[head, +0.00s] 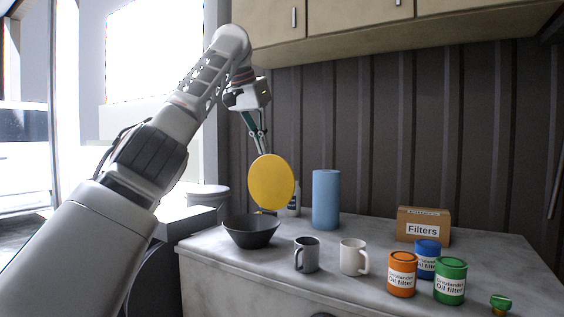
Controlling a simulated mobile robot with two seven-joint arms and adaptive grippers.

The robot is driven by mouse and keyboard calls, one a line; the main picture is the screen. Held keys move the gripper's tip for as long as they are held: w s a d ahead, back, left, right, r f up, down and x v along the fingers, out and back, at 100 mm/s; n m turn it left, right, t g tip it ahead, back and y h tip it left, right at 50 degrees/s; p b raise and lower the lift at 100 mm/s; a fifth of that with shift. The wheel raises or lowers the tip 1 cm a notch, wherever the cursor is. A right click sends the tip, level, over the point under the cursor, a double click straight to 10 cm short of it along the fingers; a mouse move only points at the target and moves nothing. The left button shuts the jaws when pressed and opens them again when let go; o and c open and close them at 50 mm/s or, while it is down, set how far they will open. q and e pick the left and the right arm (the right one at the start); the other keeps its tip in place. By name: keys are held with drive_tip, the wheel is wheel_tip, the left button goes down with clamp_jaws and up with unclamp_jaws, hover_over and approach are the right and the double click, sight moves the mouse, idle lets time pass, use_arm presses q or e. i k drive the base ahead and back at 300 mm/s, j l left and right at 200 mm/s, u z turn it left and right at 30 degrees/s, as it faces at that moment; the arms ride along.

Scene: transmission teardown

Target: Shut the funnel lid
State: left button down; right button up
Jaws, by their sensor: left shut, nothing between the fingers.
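The funnel (251,236) is a wide dark bowl at the left end of the counter. Its round yellow lid (271,182) stands upright above the funnel's back right side, so the funnel is open. My left gripper (264,150) comes down from above, with its shut, empty fingers at the lid's top edge. The fingertips are partly hidden behind the lid, and I cannot tell whether they touch it. My right gripper is not in view.
A blue roll (326,199) stands right of the lid, with a white bottle (294,200) partly hidden between them. A grey mug (307,255) and a white mug (352,257) stand in front. A Filters box (423,227) and several oil filter cans, including an orange one (402,274), are farther right.

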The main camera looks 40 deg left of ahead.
sight(271, 181)
drive_tip(key=i+j, duration=0.85)
drive_tip(key=i, duration=0.2)
